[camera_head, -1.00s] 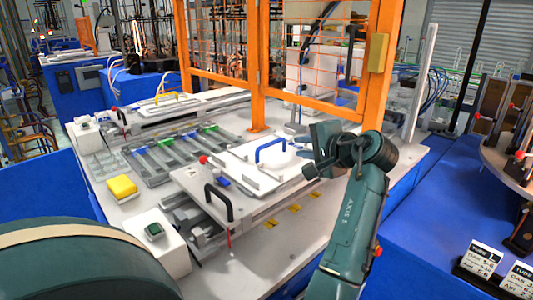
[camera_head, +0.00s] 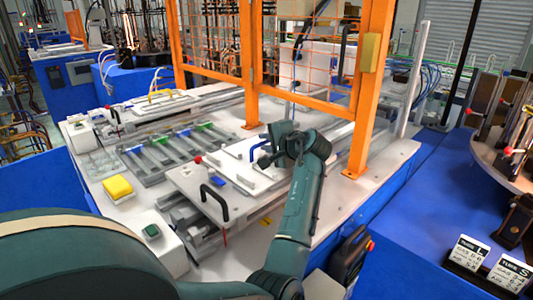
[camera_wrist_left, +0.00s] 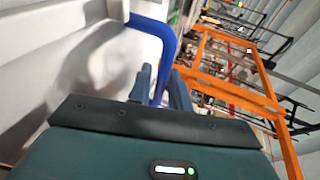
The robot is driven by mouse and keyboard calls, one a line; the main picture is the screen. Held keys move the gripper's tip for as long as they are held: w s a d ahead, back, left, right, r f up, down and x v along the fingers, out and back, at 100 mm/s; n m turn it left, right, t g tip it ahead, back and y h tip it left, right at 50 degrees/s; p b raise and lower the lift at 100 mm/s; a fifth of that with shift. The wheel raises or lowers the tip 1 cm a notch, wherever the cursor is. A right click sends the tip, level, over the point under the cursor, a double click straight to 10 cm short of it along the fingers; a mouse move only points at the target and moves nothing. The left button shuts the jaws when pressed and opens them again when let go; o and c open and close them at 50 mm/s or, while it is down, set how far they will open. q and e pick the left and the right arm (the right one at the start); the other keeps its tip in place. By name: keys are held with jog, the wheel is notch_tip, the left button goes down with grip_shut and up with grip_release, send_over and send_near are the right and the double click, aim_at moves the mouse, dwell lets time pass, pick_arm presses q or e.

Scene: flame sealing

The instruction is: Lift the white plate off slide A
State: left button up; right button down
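The white plate (camera_head: 235,174) with a blue handle (camera_head: 252,152) lies on the bench's slide unit, in the middle of the head view. It looks flat, and I cannot tell whether it has any gap beneath it. My left gripper (camera_head: 266,152) is at the blue handle, reaching it from the right. In the left wrist view the blue handle (camera_wrist_left: 160,33) passes between the two fingers (camera_wrist_left: 162,85), with one finger on each side. Whether the fingers press on it I cannot tell. Part of the handle and plate is hidden behind the hand. My right gripper is not in view.
A second plate with a black handle (camera_head: 214,201) lies just in front. An orange guard frame (camera_head: 256,75) stands close behind, with a post at the right (camera_head: 365,100). A yellow block (camera_head: 118,187) and a green button box (camera_head: 152,232) sit at the left.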

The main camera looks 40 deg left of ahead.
pick_arm(q)
jog(key=shift+a+f, duration=0.1)
jog(key=shift+a, duration=0.05)
jog(key=shift+c, duration=0.5)
grip_shut()
